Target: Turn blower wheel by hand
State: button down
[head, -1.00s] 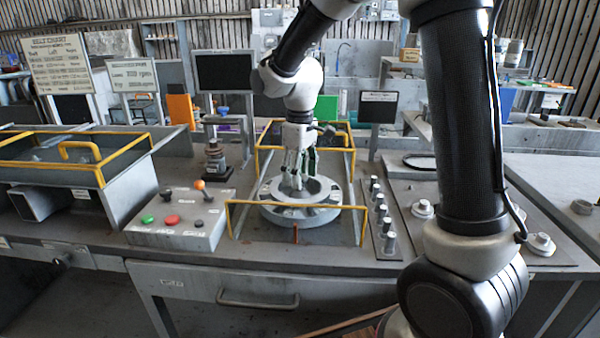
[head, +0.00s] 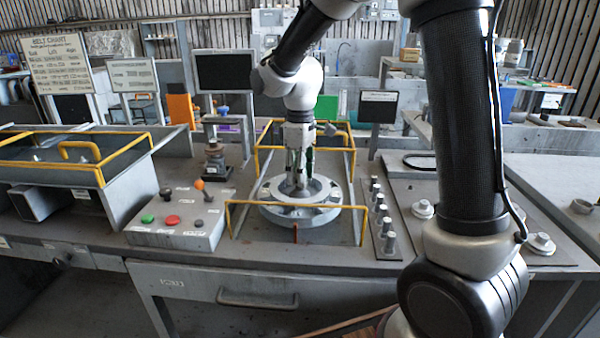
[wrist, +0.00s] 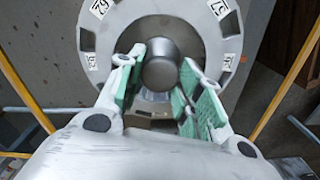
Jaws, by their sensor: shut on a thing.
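The blower wheel (head: 270,214) is a grey ring-shaped disc lying flat inside a yellow-railed frame on the bench. In the wrist view its rim (wrist: 219,77) carries white number labels and dark slots, and a round metal hub (wrist: 161,70) stands at its centre. My gripper (head: 299,184) points down over the wheel's middle. In the wrist view its green-padded fingers (wrist: 158,85) stand on either side of the hub and are shut on it. The exact contact of the pads with the hub is hard to make out.
Yellow rails (head: 296,202) surround the wheel. A control box (head: 180,222) with coloured buttons stands to the left, and a row of metal knobs (head: 382,215) to the right. A yellow-railed grey housing (head: 130,190) stands at far left. Two dark monitors stand behind.

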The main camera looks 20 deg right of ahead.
jog(key=n, duration=0.4)
jog(key=shift+n, duration=0.3)
jog(key=n, duration=0.9)
jog(key=shift+n, duration=2.2)
jog(key=c, duration=0.9)
grip_release()
jog(key=shift+c, duration=0.2)
